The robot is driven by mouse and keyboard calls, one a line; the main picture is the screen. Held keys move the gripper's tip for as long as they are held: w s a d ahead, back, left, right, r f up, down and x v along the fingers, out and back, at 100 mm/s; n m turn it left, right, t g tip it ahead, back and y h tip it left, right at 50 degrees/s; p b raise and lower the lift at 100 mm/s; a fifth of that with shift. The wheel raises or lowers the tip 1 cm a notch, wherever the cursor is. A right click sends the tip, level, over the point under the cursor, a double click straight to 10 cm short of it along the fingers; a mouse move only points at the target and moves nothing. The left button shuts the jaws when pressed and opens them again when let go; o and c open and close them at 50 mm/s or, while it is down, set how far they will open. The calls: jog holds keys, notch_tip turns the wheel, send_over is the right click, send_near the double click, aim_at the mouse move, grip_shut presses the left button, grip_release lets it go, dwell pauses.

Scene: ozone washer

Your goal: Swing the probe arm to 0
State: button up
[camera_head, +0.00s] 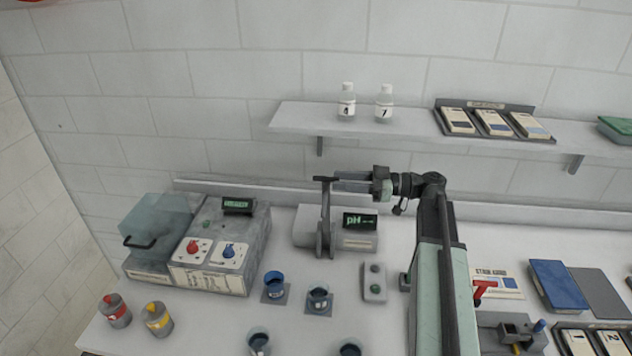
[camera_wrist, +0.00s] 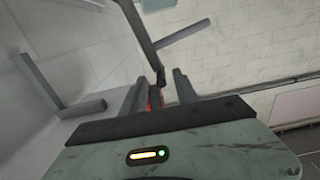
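The dark probe arm (camera_head: 325,210) stands upright by the pH meter (camera_head: 349,239), with a short crossbar at its top. The meter's small display (camera_head: 360,221) shows green "pH" lettering. My gripper (camera_head: 337,184) reaches in from the right, level, with its fingertips close to the top of the probe arm. In the wrist view the two fingers (camera_wrist: 160,92) stand apart. A dark bar (camera_wrist: 143,38) comes down from above and ends near the gap between them. I cannot tell whether the fingers touch it. Something red lies beyond the gap, partly hidden.
An ozone washer unit (camera_head: 219,243) with red and blue knobs stands to the left. Dark cups (camera_head: 274,286) sit in front of the meter. A shelf (camera_head: 290,118) with two bottles (camera_head: 346,102) hangs above. A grey two-button box (camera_head: 374,282) is right of the cups.

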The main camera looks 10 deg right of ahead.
aim_at(315, 178)
jog(key=x, duration=0.7)
jog(key=shift+w+a, duration=0.15)
jog(key=shift+a, duration=0.2)
grip_shut()
dwell(1.1)
